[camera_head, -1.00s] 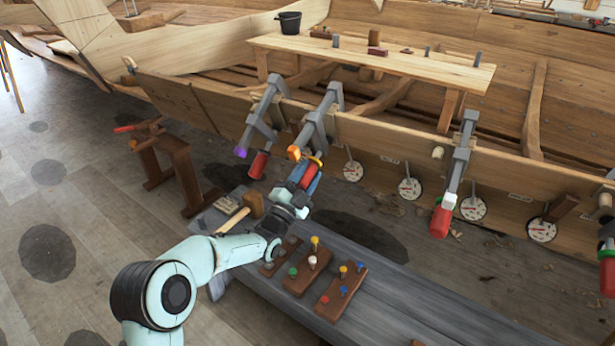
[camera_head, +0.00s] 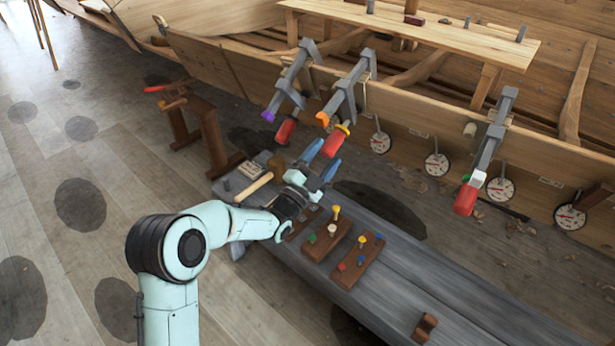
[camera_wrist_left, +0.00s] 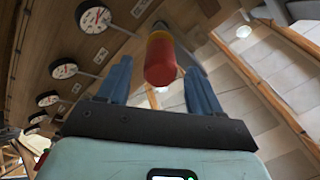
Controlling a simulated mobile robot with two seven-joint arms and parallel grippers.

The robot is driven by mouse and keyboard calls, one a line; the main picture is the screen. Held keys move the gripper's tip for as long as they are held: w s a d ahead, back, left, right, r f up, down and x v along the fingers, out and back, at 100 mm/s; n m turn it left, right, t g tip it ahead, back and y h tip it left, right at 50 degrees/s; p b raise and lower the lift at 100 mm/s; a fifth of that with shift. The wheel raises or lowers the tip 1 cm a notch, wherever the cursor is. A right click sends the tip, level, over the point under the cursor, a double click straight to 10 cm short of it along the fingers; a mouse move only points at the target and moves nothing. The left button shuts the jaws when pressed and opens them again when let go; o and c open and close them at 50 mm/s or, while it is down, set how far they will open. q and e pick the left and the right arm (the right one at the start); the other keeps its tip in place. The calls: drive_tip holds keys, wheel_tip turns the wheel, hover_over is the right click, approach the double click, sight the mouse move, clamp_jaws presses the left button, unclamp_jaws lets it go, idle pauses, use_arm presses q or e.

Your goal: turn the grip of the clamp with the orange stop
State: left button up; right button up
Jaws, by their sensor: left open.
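The clamp with the orange stop (camera_head: 322,118) hangs on the plank edge, with a grey bar (camera_head: 346,96) and a red grip (camera_head: 334,143) that has a yellow band. My left gripper (camera_head: 322,160) is open and empty just below the grip's lower end, its blue fingers pointing up at it. In the left wrist view the red grip (camera_wrist_left: 160,62) appears between the two open fingers (camera_wrist_left: 160,88), with a gap on each side. My right gripper is not in view.
A clamp with a purple stop (camera_head: 268,116) hangs close on the left, another clamp with a red grip (camera_head: 466,200) farther right. Dials (camera_head: 437,164) hang along the plank. A grey bench (camera_head: 400,235) with a mallet (camera_head: 254,187) and peg blocks (camera_head: 326,240) lies below.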

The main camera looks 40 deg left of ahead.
use_arm(q)
drive_tip(key=v, duration=0.8)
drive_tip(key=shift+s, duration=0.25)
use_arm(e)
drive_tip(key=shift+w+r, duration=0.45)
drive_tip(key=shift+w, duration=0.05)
